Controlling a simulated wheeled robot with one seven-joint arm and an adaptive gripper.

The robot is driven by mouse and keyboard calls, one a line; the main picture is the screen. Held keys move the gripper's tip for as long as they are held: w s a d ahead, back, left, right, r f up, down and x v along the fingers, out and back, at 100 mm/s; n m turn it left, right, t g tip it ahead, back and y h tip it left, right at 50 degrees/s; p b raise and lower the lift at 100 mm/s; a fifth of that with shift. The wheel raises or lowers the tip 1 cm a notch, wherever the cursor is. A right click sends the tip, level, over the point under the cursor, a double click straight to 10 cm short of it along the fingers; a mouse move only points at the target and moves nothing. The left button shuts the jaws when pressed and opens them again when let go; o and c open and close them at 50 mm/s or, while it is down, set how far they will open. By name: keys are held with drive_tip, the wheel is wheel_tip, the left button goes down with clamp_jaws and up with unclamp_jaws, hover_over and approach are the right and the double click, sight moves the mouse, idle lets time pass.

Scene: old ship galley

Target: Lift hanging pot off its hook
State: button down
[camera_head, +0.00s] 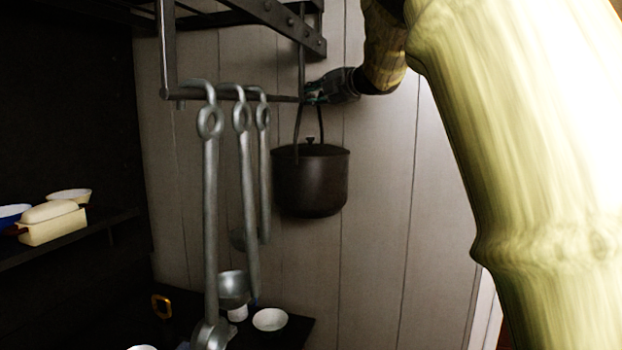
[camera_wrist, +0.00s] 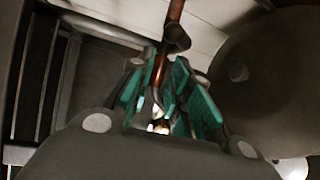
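The dark, round, lidded pot (camera_head: 310,182) hangs upright by its tall wire handle at the right end of a rail under the overhead rack, in front of a plank wall. My gripper (camera_head: 313,94) is at the top of that handle, coming from the right. In the wrist view, my gripper's teal finger pads (camera_wrist: 160,95) stand apart on either side of a thin brownish rod (camera_wrist: 160,68), with a gap showing. The pot (camera_wrist: 275,85) fills the right of the wrist view. The exact contact between hook, handle and fingers is too small and dark to tell.
Several metal ladles (camera_head: 211,190) hang on the rail just left of the pot. The dark metal rack (camera_head: 290,25) is above my gripper. A bowl (camera_head: 270,319) stands on a dark surface below. A shelf with a cream dish (camera_head: 52,225) is at left. The wall right of the pot is bare.

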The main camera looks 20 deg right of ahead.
idle(0.3)
drive_tip(key=b+v, duration=0.8)
drive_tip(key=v, duration=1)
drive_tip(key=shift+d+r, duration=0.15)
drive_tip(key=shift+r, duration=0.15)
drive_tip(key=shift+s, duration=0.15)
